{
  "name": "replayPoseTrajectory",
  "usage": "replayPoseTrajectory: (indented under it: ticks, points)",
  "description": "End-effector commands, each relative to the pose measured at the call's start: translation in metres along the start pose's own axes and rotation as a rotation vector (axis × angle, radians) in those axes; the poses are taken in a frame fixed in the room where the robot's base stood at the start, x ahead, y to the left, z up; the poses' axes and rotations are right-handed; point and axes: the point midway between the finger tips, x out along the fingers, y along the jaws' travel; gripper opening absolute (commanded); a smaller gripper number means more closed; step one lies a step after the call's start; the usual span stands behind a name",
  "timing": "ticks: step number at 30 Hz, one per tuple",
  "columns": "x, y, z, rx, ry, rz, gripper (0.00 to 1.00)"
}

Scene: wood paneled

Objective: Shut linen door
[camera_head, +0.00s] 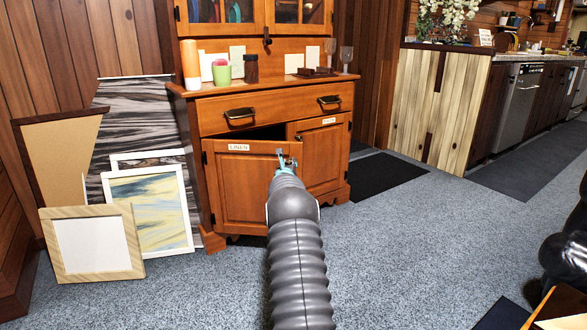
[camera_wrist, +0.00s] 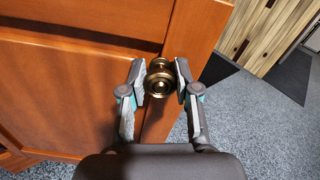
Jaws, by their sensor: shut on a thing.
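The linen door (camera_head: 239,180) is the left lower door of a wooden cabinet, with a "LINEN" label (camera_head: 239,147) near its top. It stands ajar, hinged at its left, and a dark gap shows above it. My gripper (camera_head: 286,158) is at the door's upper right edge. In the wrist view, my gripper (camera_wrist: 158,84) has its fingers on both sides of the round brass knob (camera_wrist: 158,80) and is shut on it. The door (camera_wrist: 70,95) fills the left of that view.
The neighbouring right door (camera_head: 322,155) looks closed, below a drawer (camera_head: 275,112). Picture frames (camera_head: 92,245) lean left of the cabinet, close to the door's hinge side. Carpet (camera_head: 400,250) is clear to the right. A dark mat (camera_head: 375,175) lies beside the cabinet.

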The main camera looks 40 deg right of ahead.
Motion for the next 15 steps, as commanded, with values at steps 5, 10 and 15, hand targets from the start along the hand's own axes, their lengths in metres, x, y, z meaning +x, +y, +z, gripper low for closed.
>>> replayPoseTrajectory:
  ticks: [5, 10, 15]
  points:
    - [0.0007, 0.0031, 0.0012, -0.001, -0.002, 0.006, 0.00]
    - [0.0006, 0.0031, 0.0012, 0.000, -0.002, 0.005, 0.00]
    - [0.0005, 0.0029, 0.0012, 0.000, -0.002, 0.005, 0.57]
